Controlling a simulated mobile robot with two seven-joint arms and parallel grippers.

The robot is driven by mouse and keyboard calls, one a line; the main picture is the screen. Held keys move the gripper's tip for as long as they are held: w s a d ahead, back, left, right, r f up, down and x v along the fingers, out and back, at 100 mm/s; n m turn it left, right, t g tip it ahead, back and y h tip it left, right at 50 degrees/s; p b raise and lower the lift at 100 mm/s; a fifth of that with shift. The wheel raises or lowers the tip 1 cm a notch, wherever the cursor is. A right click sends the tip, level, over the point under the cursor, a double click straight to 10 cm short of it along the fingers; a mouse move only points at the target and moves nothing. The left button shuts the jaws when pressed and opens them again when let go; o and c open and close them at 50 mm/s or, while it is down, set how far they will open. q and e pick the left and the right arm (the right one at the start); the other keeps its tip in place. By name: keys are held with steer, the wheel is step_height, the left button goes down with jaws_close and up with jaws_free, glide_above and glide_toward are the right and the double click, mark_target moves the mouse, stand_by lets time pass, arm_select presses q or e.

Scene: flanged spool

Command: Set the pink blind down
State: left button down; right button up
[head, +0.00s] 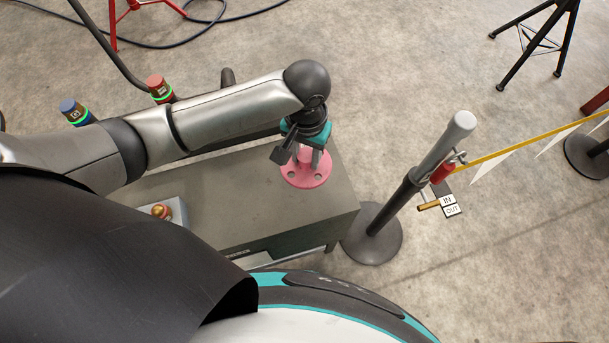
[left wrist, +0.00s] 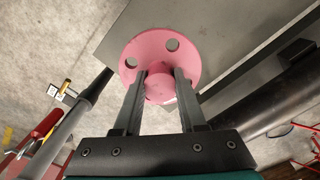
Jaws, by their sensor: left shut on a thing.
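The pink blind (head: 306,174) is a round flange with holes and a short central hub. My left gripper (head: 306,152) points down over it and is shut on the hub. In the left wrist view the two fingers (left wrist: 164,78) sit on either side of the hub, and the blind (left wrist: 152,47) lies flat across them. In the head view the blind appears over the right end of the grey bench (head: 240,194). I cannot tell whether its underside touches the bench top. My right gripper is not in view.
A post with a grey top (head: 459,121) and round base stands just right of the bench, with a yellow barrier tape (head: 510,149) and IN/OUT tags. A box with a red-topped button (head: 161,211) sits on the bench's left. The bench top between them is clear.

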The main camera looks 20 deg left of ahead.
mark_target(306, 168)
arm_select(q)
step_height(306, 168, down, 6)
steer(key=shift+w+r+b, duration=0.1)
steer(key=shift+r+b, duration=0.1)
steer(key=shift+b, duration=0.5)
step_height(306, 168, down, 4)
steer(key=shift+b, duration=0.8)
steer(key=shift+f, duration=0.15)
steer(key=shift+c, duration=2.4)
jaws_free()
step_height(306, 168, up, 12)
steer(key=p, duration=0.4)
